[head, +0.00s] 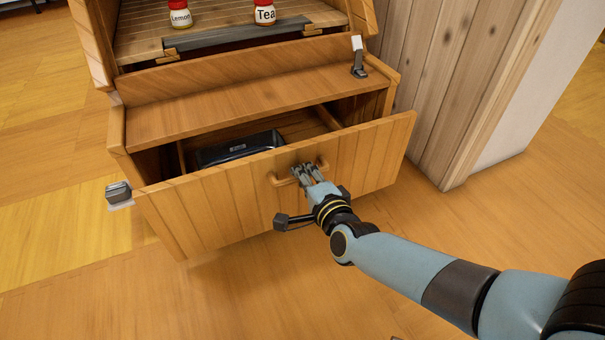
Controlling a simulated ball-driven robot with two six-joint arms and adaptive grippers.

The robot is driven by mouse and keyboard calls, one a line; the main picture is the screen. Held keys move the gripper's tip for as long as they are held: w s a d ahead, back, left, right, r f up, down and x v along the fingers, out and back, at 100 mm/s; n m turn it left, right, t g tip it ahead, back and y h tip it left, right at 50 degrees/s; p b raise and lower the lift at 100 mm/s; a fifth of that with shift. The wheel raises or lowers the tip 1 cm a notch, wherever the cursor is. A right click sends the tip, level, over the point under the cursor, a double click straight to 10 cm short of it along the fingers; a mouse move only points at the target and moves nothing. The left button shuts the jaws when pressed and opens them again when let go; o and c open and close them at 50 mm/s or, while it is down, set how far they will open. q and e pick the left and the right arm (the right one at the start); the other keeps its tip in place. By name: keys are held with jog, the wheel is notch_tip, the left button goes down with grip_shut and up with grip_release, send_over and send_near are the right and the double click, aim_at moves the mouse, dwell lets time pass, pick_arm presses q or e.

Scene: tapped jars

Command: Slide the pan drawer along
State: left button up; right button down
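The wooden drawer (220,207) at the bottom of the cabinet stands part-way out, with its inside showing from above. A dark, glossy box-like thing (238,148) lies inside it. The drawer front has a wooden handle (283,182). My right gripper (304,172) is at this handle, with its fingers over the bar near the handle's right side. The fingers look close together around the bar, but their tips are partly hidden. My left gripper is not in view.
Two jars, labelled Lemon (180,16) and Tea (265,13), stand on the slatted shelf above. A plank wall (455,80) stands close on the right. The floor in front is clear.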

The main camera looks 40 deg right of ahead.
jog(key=shift+w+r, duration=0.1)
jog(key=shift+w, duration=0.05)
jog(key=c, duration=2)
grip_release()
jog(key=shift+w+d, duration=0.15)
jog(key=shift+w, duration=0.2)
jog(key=o, duration=0.5)
jog(key=shift+s, duration=0.1)
jog(key=shift+o, duration=1.1)
jog(key=v, duration=1.2)
jog(key=shift+c, duration=0.5)
